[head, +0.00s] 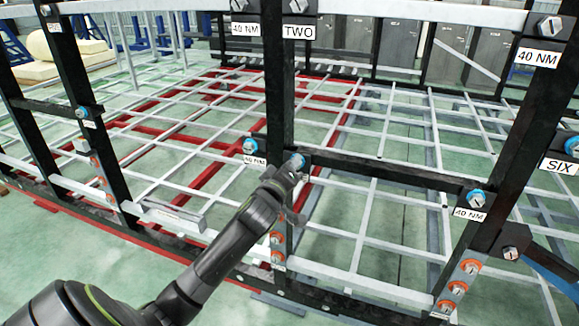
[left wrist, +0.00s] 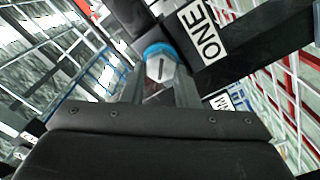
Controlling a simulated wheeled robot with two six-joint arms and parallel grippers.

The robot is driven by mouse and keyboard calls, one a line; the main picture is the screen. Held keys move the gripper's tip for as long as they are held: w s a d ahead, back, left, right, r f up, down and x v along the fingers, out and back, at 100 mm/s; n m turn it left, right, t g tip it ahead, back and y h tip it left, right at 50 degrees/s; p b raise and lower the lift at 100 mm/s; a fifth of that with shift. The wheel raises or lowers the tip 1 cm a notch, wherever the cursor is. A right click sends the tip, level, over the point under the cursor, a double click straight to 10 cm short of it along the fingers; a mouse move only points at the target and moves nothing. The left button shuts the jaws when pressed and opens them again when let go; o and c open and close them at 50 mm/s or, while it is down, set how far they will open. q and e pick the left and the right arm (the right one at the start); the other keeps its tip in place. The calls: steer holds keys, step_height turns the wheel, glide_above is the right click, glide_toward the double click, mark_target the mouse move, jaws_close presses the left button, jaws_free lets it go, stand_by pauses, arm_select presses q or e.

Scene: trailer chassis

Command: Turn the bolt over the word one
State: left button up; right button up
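The bolt (left wrist: 160,66) beside the word ONE has a silver head with a slot and a blue ring. In the head view the bolt (head: 297,160) sits on the black upright, just past my gripper's tip. The ONE label (left wrist: 202,33) shows in the left wrist view; I cannot read it in the head view. My left gripper (head: 292,172) is at the bolt. In the left wrist view its two fingers (left wrist: 159,82) stand on either side of the bolt head. I cannot tell whether they press on it. My right gripper is not in view.
Another blue-ringed bolt (head: 250,146) with a 40 NM label is close on the left. A black crossbar (head: 385,172) runs right from the upright to a further bolt (head: 476,198). Orange-ringed bolts (head: 277,238) sit below my gripper. Black posts and white grid bars surround the place.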

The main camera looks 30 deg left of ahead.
arm_select(q)
steer(key=o, duration=0.5)
steer(key=shift+w+d, duration=0.15)
steer(key=shift+w, duration=0.2)
steer(key=shift+c, duration=0.2)
steer(key=shift+s, duration=0.15)
steer(key=b+v, duration=0.2)
steer(key=v, duration=1.5)
steer(key=shift+s+b, duration=0.15)
steer(key=shift+b, duration=0.25)
steer(key=shift+f, duration=0.15)
